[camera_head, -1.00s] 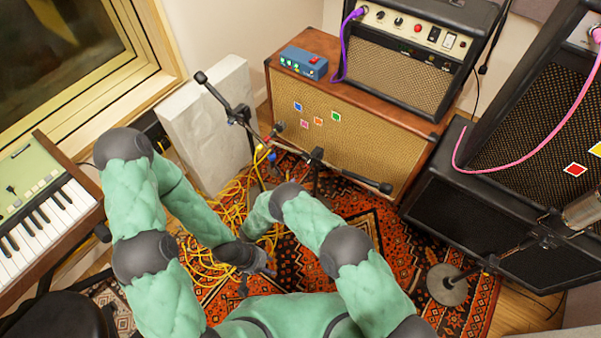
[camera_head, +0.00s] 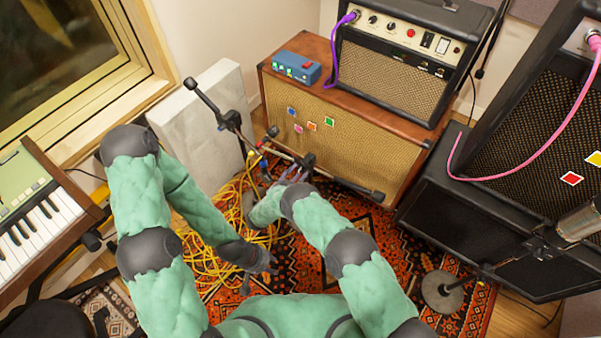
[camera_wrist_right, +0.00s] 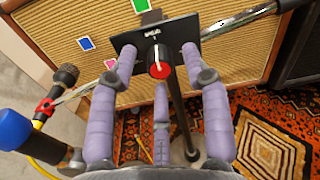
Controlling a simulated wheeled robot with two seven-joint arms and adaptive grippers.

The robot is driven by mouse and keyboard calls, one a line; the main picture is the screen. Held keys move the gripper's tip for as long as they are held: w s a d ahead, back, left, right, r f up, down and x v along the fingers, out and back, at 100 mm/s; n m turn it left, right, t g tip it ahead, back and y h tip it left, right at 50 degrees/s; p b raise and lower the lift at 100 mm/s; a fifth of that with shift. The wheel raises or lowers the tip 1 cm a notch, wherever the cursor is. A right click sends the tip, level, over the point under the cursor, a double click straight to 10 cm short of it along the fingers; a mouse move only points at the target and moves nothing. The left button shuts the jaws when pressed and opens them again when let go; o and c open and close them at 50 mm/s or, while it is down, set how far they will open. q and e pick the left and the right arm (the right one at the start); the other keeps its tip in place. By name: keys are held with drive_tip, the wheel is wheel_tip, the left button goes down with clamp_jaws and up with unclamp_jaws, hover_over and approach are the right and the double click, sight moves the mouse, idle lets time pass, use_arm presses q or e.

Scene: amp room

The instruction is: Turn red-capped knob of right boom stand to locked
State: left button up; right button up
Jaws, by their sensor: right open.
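The red-capped knob (camera_wrist_right: 158,69) sits on a black plate (camera_wrist_right: 126,42) at the boom stand's clutch in the right wrist view. Its white mark points up towards a small white label that I cannot read surely. My right gripper (camera_wrist_right: 160,62) is open, with purple fingers left and right of the knob and a third below it. I cannot tell whether they touch it. In the head view, my right gripper (camera_head: 296,173) is at the right boom stand (camera_head: 345,183), where the knob cannot be made out. My left gripper (camera_head: 265,262) hangs low over the rug, apart from the stands.
Another boom stand (camera_head: 228,117) with a blue part stands just left. Yellow cables (camera_head: 205,262) lie tangled on the rug below. A brown speaker cabinet (camera_head: 385,150) is close behind the stand. A round-based microphone stand (camera_head: 442,291) is to the right.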

drive_tip(key=shift+w+d, duration=0.1)
clamp_jaws()
